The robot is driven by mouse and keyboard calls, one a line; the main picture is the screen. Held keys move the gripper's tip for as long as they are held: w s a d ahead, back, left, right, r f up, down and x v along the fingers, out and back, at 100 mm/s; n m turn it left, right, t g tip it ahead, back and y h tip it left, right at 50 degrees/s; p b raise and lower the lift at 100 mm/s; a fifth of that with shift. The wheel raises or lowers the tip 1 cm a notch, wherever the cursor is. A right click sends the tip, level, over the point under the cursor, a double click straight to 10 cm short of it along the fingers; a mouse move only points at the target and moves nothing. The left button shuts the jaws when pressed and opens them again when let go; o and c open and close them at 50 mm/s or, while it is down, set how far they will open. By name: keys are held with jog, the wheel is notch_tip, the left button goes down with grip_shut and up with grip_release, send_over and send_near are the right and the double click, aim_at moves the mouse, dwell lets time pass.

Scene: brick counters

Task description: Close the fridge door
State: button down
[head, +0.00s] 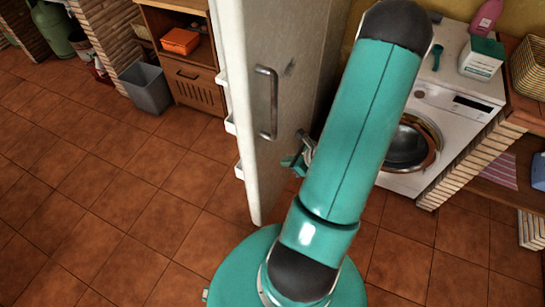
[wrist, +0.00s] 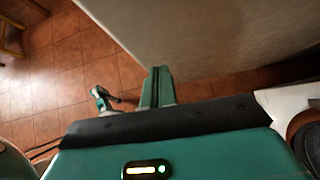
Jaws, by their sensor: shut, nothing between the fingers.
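The fridge door (head: 285,60) stands open in the head view, a tall off-white panel with its outer face towards my arm. A grey bar handle (head: 267,103) is on that face, and white door shelves (head: 231,124) stick out on its left side. In the wrist view the door (wrist: 200,40) fills the upper middle and right. My gripper (wrist: 157,75) is shut and empty, its fingers pointing towards the door's lower edge. In the head view my gripper (head: 296,164) shows beside the outer face, below and right of the handle, partly hidden by my arm. I cannot tell whether it touches.
A grey bin (head: 147,88) and a wooden cabinet (head: 190,75) with an orange box (head: 180,41) are at the back left. The tiled floor (head: 120,190) left of the door is clear.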

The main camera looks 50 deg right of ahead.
aim_at(265, 158)
jog(key=w, duration=0.1)
jog(key=w+a+f, duration=0.1)
jog(key=w, duration=0.2)
jog(key=shift+w+a+f, duration=0.25)
jog(key=shift+w+f, duration=0.05)
jog(key=shift+w, duration=0.4)
jog(key=shift+w+a, duration=0.1)
jog(key=shift+w, duration=0.05)
